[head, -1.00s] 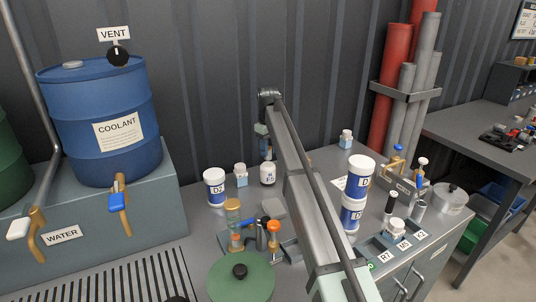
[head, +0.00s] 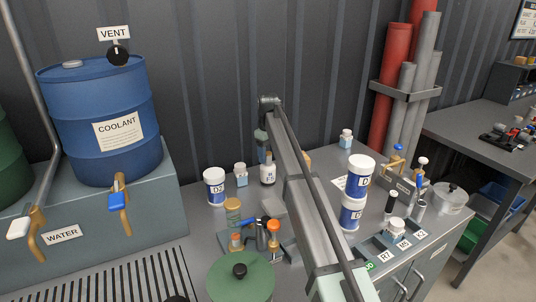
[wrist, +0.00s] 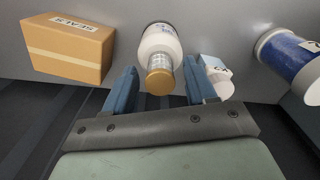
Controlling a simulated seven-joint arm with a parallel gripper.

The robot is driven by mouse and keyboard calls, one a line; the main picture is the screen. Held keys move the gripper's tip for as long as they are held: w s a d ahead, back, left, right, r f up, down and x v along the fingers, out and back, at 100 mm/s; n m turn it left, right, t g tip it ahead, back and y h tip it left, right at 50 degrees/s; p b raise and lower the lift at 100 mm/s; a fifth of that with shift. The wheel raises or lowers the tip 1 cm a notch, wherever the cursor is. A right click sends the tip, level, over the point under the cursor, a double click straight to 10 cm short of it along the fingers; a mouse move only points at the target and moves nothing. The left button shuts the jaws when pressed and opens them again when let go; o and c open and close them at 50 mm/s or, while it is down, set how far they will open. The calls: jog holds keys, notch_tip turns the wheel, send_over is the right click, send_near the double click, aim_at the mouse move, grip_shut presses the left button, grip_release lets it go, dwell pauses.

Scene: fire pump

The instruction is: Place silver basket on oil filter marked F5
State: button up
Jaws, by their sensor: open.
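The oil filter marked F5 (head: 268,176) is a white canister standing on the bench, left of my arm. It also shows in the wrist view (wrist: 159,40). The silver basket (wrist: 160,62), a small ribbed cylinder with a gold-brown end, sits on the filter's top and looks in line with it. In the head view the basket is small and partly hidden. My gripper (wrist: 158,72) is open, with one blue finger on each side of the basket and a visible gap to both. In the head view my gripper (head: 264,146) is above the filter.
A cardboard SEALS box (wrist: 68,47) stands on one side of the filter. A small white-capped bottle (head: 240,174) and a blue-and-white tub (head: 214,186) stand on the other. Stacked tubs (head: 354,195) stand right of my arm. Small valves and fittings (head: 262,235) crowd the front.

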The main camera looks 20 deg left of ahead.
aim_at(268, 152)
jog(key=shift+r, duration=0.15)
notch_tip(268, 152, up, 12)
dwell(0.6)
